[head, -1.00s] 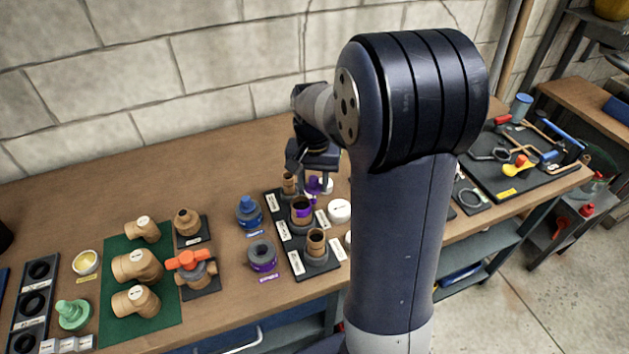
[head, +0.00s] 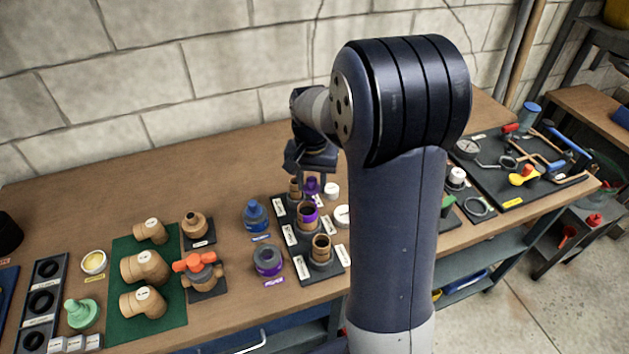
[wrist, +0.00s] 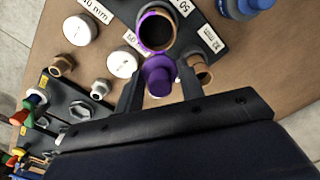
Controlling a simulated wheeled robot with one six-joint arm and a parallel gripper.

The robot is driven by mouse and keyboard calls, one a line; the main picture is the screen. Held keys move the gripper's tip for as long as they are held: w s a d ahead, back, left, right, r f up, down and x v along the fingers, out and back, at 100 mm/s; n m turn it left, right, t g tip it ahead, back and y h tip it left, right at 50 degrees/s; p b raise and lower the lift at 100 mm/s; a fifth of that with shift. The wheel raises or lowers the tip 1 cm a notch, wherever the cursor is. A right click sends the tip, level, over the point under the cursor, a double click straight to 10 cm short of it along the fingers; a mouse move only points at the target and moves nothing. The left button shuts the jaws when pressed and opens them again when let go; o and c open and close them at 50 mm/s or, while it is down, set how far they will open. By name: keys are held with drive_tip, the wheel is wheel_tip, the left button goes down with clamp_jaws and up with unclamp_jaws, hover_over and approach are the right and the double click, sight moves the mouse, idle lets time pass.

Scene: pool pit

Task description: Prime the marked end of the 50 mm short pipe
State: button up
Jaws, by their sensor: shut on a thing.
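My gripper (wrist: 159,82) is shut on a purple dauber (wrist: 159,72), gripped across its body. In the head view the gripper (head: 312,178) is partly hidden by my arm, and the purple dauber (head: 312,187) shows just below it. The 50 mm short pipe (wrist: 158,32) is brown and stands upright in its rack, with purple around its upper end. The dauber appears right beside this pipe in the wrist view; I cannot tell whether they touch. The pipe (head: 307,215) is in the rack's middle place. The open purple primer pot (head: 268,261) stands left of the rack.
The black rack (head: 333,271) also holds a nearer brown pipe (head: 321,247) and a farther one (head: 295,187). A blue pot (head: 255,215) and white caps (head: 342,216) stand close by. Brown fittings lie on a green mat (head: 120,250). Bare bench lies behind.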

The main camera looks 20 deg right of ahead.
drive_tip(key=a, duration=0.2)
drive_tip(key=shift+w+a+p, duration=0.3)
drive_tip(key=shift+w, duration=0.05)
idle(0.4)
drive_tip(key=shift+a, duration=0.1)
drive_tip(key=shift+s+a, duration=0.35)
drive_tip(key=shift+a, duration=0.35)
drive_tip(key=shift+s+a, duration=0.3)
drive_tip(key=shift+s, duration=0.1)
